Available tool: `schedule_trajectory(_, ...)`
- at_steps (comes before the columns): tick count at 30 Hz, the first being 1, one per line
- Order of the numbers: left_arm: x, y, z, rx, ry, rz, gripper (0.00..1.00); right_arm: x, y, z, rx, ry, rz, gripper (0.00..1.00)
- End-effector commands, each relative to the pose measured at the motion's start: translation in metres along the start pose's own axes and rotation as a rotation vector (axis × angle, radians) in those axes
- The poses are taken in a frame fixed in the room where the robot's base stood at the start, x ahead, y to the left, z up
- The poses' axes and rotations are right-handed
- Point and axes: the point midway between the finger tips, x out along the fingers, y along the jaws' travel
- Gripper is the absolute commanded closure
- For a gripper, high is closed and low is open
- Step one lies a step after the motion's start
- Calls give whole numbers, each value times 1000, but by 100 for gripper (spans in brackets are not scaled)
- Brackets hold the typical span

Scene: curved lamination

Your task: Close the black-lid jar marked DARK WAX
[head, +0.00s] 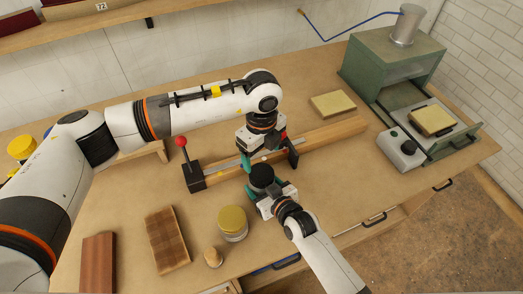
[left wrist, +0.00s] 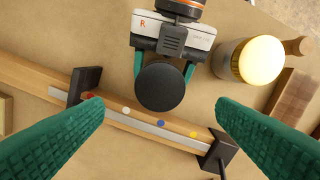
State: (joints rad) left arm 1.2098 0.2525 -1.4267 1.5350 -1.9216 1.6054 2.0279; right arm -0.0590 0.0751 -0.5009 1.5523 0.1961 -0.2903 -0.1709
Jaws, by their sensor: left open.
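The black-lid jar (head: 262,174) is in my right gripper (head: 266,187) near the middle of the bench. From above, in the left wrist view, its round black lid (left wrist: 160,87) lies between the teal fingers of my right gripper (left wrist: 163,66). The jar body is mostly hidden, so I cannot tell how the lid sits, and no DARK WAX marking is legible. My left gripper (head: 266,152) is open, pointing down above and just behind the jar. Its teal fingers (left wrist: 160,125) are wide apart with nothing between them, clear of the lid.
A long clamp with a red-knobbed lever (head: 181,142) and wooden beam (head: 330,135) lies close behind the jar. A yellow-lid jar (head: 232,219) stands nearby, with wood blocks (head: 167,240) to its left. A green oven (head: 395,65) and grey control box (head: 402,150) are at right.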

Motion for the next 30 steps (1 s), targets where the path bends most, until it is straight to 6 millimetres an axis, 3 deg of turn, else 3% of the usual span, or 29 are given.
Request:
schedule_trajectory(13, 5, 0, 0, -10, -1, -1, 20, 0, 0, -1, 0, 1, 0, 96)
schedule_trajectory(24, 59, 0, 0, -9, -1, -2, 20, 0, 0, -1, 0, 1, 0, 96)
schedule_trajectory(30, 77, 0, 0, -10, 0, -1, 20, 0, 0, 0, 0, 1, 0, 96)
